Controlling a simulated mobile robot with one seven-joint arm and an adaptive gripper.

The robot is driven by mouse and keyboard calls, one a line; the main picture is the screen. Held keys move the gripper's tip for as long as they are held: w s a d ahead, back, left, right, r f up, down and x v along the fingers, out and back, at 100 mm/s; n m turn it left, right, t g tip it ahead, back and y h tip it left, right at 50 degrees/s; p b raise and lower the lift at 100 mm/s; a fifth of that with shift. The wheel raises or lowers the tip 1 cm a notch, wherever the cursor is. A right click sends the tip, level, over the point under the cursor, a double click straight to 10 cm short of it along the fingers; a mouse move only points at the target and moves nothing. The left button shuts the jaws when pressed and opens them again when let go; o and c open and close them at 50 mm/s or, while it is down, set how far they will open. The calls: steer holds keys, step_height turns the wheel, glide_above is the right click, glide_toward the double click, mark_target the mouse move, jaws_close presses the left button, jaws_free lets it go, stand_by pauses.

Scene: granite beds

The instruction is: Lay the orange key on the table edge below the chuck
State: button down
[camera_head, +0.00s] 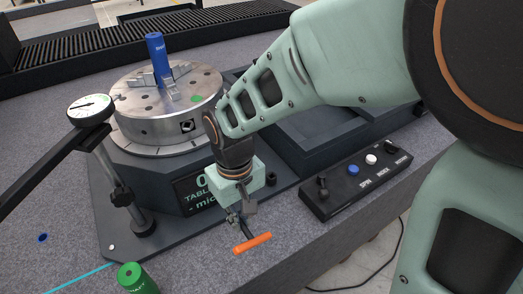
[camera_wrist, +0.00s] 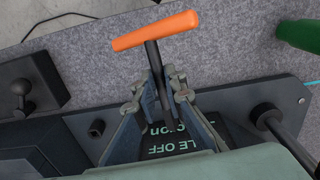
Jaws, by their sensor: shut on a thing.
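The orange key, a T-shape with an orange cross handle (camera_head: 252,242) and a dark shaft, is held in my gripper (camera_head: 236,213). In the wrist view the orange handle (camera_wrist: 155,31) sticks out beyond the fingertips, and the shaft runs between the shut fingers (camera_wrist: 157,92). The key is above the front part of the grey table (camera_head: 190,262); whether it touches the surface I cannot tell. The round steel chuck (camera_head: 150,122) stands on its dark base behind my gripper, with a blue cylinder (camera_head: 158,55) upright in its jaws.
A dial gauge (camera_head: 90,108) on a stand is left of the chuck. A green cylinder (camera_head: 137,279) stands at the front left. A control box (camera_head: 355,181) with knobs and buttons lies right of my gripper. Some bare grey table shows between the green cylinder and the key.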

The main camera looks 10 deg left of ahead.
steer(key=shift+f+b, duration=1.8)
steer(key=shift+f, duration=1.05)
steer(key=shift+f+b, duration=0.8)
steer(key=shift+f, duration=0.25)
steer(key=c, duration=1.9)
jaws_free()
steer(key=shift+r, duration=0.15)
step_height(320, 180, up, 8)
steer(key=shift+f, duration=0.25)
